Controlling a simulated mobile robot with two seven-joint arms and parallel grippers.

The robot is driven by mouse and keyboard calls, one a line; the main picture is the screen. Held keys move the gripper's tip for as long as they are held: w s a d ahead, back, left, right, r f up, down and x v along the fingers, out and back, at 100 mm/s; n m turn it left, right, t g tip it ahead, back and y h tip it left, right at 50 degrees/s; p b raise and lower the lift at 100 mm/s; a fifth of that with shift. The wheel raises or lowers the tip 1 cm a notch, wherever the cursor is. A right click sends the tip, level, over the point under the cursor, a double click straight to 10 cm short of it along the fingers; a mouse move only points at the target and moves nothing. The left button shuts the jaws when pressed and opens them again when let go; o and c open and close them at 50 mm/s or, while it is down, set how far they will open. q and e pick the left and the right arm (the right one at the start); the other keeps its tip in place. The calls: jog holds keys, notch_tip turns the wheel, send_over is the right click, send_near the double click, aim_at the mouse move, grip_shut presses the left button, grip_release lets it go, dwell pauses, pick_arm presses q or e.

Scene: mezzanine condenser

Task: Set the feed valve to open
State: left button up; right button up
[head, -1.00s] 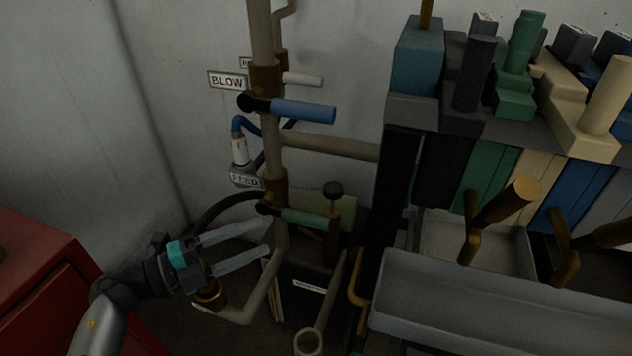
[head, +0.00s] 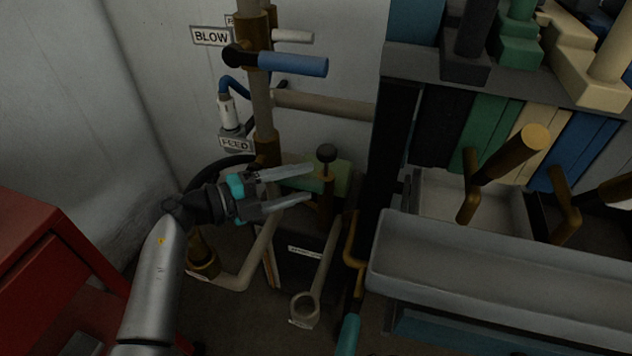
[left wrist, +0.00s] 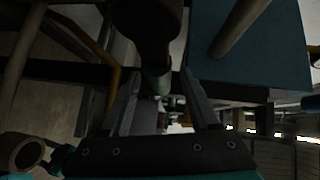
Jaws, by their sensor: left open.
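The FEED sign (head: 236,144) hangs beside the lower brass valve body (head: 267,150) on the vertical pipe. The feed valve's green handle, which sticks out to the right in the earlier head view, is now mostly hidden behind my left gripper (head: 310,183). That gripper is open, its two fingers pointing right across the handle's place. In the left wrist view, a dark piece with a dull grey-green end (left wrist: 157,82) shows between the open fingers (left wrist: 162,85); I cannot tell whether they touch it. My right gripper is not in view.
The blue-handled BLOW valve (head: 292,64) is above. A black knob on a brass stem (head: 326,153) stands just right of my fingertips. A grey trough (head: 480,262) is at right, a red cabinet (head: 40,235) at left. A teal handle (head: 348,335) is low in front.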

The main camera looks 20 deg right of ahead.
aim_at(316, 179)
pick_arm(q)
jog(key=shift+b+x, duration=0.55)
jog(key=shift+x, duration=1.4)
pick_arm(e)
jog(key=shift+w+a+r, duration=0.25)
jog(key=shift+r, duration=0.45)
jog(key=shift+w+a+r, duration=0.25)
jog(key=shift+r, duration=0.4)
pick_arm(q)
grip_shut()
